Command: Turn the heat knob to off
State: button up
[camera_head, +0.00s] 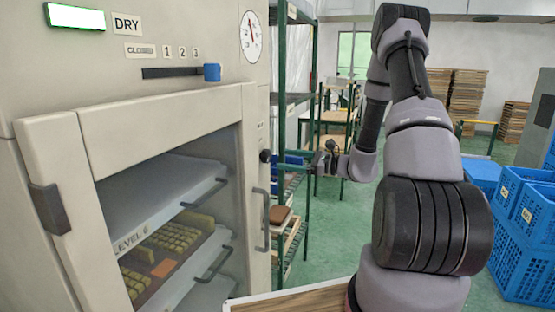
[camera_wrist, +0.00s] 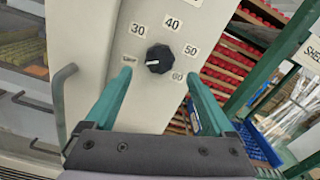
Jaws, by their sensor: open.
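The heat knob (camera_wrist: 159,58) is a black round knob on the cream front panel, ringed by labels 30, 40, 50 and 60. A small label (camera_wrist: 128,60), probably OFF, sits at its left. The knob's white mark points left, roughly towards that label. In the head view the knob (camera_head: 265,156) is a dark disc right of the oven door. My gripper (camera_wrist: 158,76) is open, its green fingers either side of the knob in the wrist picture. In the head view my gripper (camera_head: 296,164) points at the knob from the right, with a gap between them.
The closed glass oven door (camera_head: 130,108) shows trays inside. Its handle (camera_head: 262,220) stands out left of and below the knob. A blue slider (camera_head: 212,72) sits on the panel above. A green shelf rack (camera_head: 283,110) stands close behind my gripper. Blue crates (camera_head: 527,230) are at right.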

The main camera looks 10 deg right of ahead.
jog(key=shift+v, duration=2.7)
jog(key=s+a+r+n+g+h, duration=0.4)
jog(key=s+a+r+n+g, duration=0.5)
jog(key=s+r+n, duration=0.4)
jog(key=s+d+r+n+t+h, duration=0.4)
jog(key=s+r+t+h, duration=0.2)
jog(key=s+r+h, duration=0.3)
jog(key=shift+s+d+r+n, duration=0.3)
jog(key=shift+s+d+r, duration=0.1)
jog(key=shift+s, duration=0.8)
